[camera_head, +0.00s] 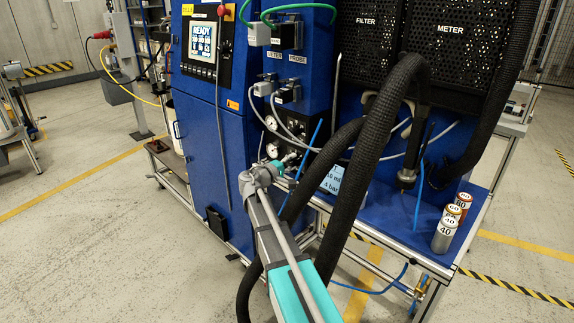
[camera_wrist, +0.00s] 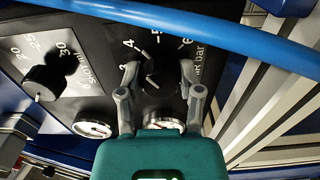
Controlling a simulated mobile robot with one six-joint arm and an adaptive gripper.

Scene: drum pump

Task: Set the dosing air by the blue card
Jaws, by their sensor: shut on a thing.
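The blue card (camera_head: 332,180) hangs on the machine front, partly behind a black hose; its lower line reads "4 bar", and its upper line is partly hidden. In the wrist view, a black round knob (camera_wrist: 158,73) sits in a dial marked 3, 4, 5, 6 and "bar". My gripper (camera_wrist: 158,82) is shut on this knob, one finger on each side; where its pointer stands is unclear. In the head view my gripper (camera_head: 287,160) is at the lower panel and its fingers are hard to make out. A round gauge (camera_wrist: 165,125) shows partly behind the gripper.
A second black knob (camera_wrist: 45,83), with a scale of 20, 25, 30, is at left, near another gauge (camera_wrist: 93,128). A blue tube (camera_wrist: 200,30) crosses above my fingers. Thick black hoses (camera_head: 372,130) pass close to my arm. Several labelled cans (camera_head: 445,232) stand at right.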

